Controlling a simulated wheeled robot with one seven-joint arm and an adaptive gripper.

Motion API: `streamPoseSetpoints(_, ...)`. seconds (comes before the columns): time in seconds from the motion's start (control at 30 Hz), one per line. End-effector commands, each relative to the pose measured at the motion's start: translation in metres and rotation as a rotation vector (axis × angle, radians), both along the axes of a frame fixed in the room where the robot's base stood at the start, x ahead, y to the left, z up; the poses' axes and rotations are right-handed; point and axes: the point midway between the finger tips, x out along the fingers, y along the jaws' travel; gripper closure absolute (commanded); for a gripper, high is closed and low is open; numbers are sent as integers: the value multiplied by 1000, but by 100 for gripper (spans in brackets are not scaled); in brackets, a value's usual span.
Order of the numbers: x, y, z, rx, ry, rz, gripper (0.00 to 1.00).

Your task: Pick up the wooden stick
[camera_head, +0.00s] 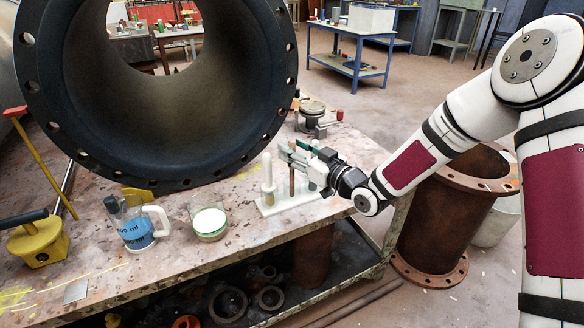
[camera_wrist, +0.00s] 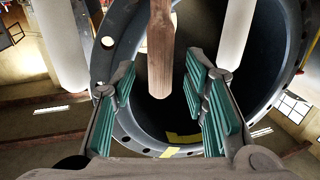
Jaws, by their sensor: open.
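The wooden stick (camera_head: 291,183) stands upright in a white rack (camera_head: 272,209) near the table's right end. White rods stand beside it; one (camera_head: 267,172) is to its left. My gripper (camera_head: 289,156) reaches in from the right at the stick's upper part, partly covering it. In the wrist view, which looks upside down, the stick (camera_wrist: 160,45) comes down from the top edge between the two open fingers (camera_wrist: 160,78) with green pads. A gap shows on each side of the stick. The rack base is out of the wrist view.
A large black-lined pipe (camera_head: 255,95) lies on the table behind the rack. A beaker (camera_head: 208,222), a jug of blue liquid (camera_head: 139,228) and a yellow tool (camera_head: 38,240) stand to the left. White rods (camera_wrist: 236,35) flank the stick closely. A rusty pipe (camera_head: 445,215) stands right of the table.

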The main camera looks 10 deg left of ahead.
Motion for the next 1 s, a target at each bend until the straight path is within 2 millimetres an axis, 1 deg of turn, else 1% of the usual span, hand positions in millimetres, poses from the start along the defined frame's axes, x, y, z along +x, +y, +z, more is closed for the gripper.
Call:
streamPoseSetpoints(0.03,4,5,-1,1,-1,1,59)
streamPoseSetpoints(0.13,8,10,-1,0,1,0,59)
streamPoseSetpoints(0.37,9,11,0,0,1,0,59)
streamPoseSetpoints(0.47,9,10,0,-1,1,0,79)
streamPoseSetpoints(0.5,8,10,0,-1,1,0,88)
streamPoseSetpoints(0.53,9,10,0,-1,1,0,95)
streamPoseSetpoints(0.57,9,10,0,-1,1,0,100)
streamPoseSetpoints(0.87,8,10,0,-1,1,0,100)
streamPoseSetpoints(0.97,9,10,5,-1,-1,0,100)
streamPoseSetpoints(1.0,9,10,10,-1,-2,0,100)
